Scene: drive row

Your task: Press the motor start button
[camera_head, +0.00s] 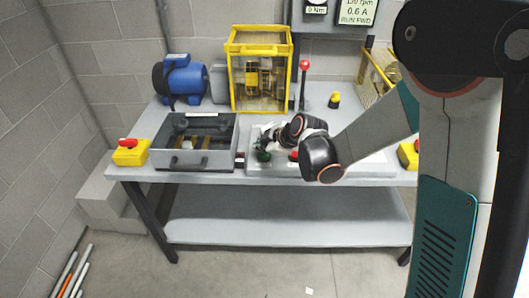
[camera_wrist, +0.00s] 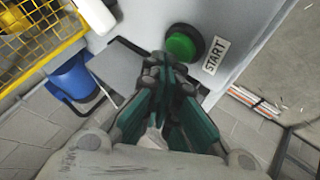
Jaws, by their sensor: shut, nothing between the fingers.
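The green start button (camera_wrist: 182,47) sits in a black collar on the grey panel, beside a white START label (camera_wrist: 215,54). It also shows in the head view as a dark green button (camera_head: 263,156) on the bench-top panel, partly hidden by my gripper (camera_head: 266,144). In the wrist view my gripper (camera_wrist: 167,65) is shut and empty, its fingertips close to the button's lower left edge. I cannot tell whether they touch. The display (camera_head: 356,12) at the top reads 0.6 A and RUN FWD; its top line is cut off.
A red button (camera_head: 293,155) lies right of the green one, near my wrist. A red-knobbed lever (camera_head: 304,82), a yellow cage (camera_head: 260,48) and a blue motor (camera_head: 186,80) stand behind. A grey open box (camera_head: 226,158) and a yellow red-topped switch (camera_head: 130,155) stand left.

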